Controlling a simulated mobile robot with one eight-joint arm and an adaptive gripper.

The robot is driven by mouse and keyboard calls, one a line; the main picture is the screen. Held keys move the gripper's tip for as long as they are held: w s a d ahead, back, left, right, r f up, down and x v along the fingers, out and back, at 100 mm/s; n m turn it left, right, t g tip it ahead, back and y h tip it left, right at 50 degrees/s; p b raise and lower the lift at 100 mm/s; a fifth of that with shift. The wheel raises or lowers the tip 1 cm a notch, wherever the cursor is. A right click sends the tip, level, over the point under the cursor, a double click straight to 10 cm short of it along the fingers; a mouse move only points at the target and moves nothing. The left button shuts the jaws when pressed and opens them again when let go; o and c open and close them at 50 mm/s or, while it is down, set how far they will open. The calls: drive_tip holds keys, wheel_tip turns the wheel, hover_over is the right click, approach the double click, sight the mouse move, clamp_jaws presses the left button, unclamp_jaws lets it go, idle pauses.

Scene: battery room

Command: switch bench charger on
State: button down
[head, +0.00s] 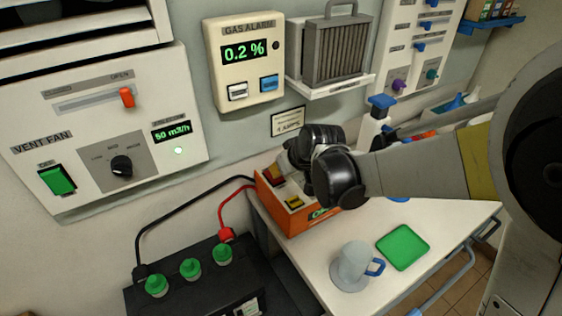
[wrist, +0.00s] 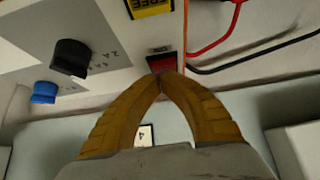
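The bench charger (head: 300,222) is an orange box at the back left of the white bench, partly hidden behind my arm in the head view. A red switch (head: 273,174) and a small yellow panel (head: 294,203) show on its top. In the wrist view the charger's pale face (wrist: 108,38) carries a black knob (wrist: 70,57), a blue knob (wrist: 44,92) and the red switch (wrist: 161,61). My gripper (wrist: 162,76) is shut and empty, its yellow fingertips together right at the switch's edge. I cannot tell whether they touch it. The fingers are hidden in the head view.
A grey mug (head: 350,268) and a green tray (head: 403,247) stand on the bench (head: 325,245). A black battery (head: 195,270) with green caps stands below left, with red and black cables running to the charger. The vent fan panel (head: 90,130) and gas alarm (head: 245,65) are on the wall.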

drive_tip(key=shift+f, duration=0.1)
drive_tip(key=shift+s+d+f+b, duration=0.1)
drive_tip(key=shift+s+f+b, duration=0.05)
drive_tip(key=shift+f+b, duration=0.45)
drive_tip(key=shift+s+f, duration=0.1)
drive_tip(key=shift+f, duration=0.15)
drive_tip(key=shift+r, duration=0.25)
drive_tip(key=shift+r, duration=0.15)
drive_tip(key=shift+r+p, duration=0.65)
drive_tip(key=shift+r, duration=0.1)
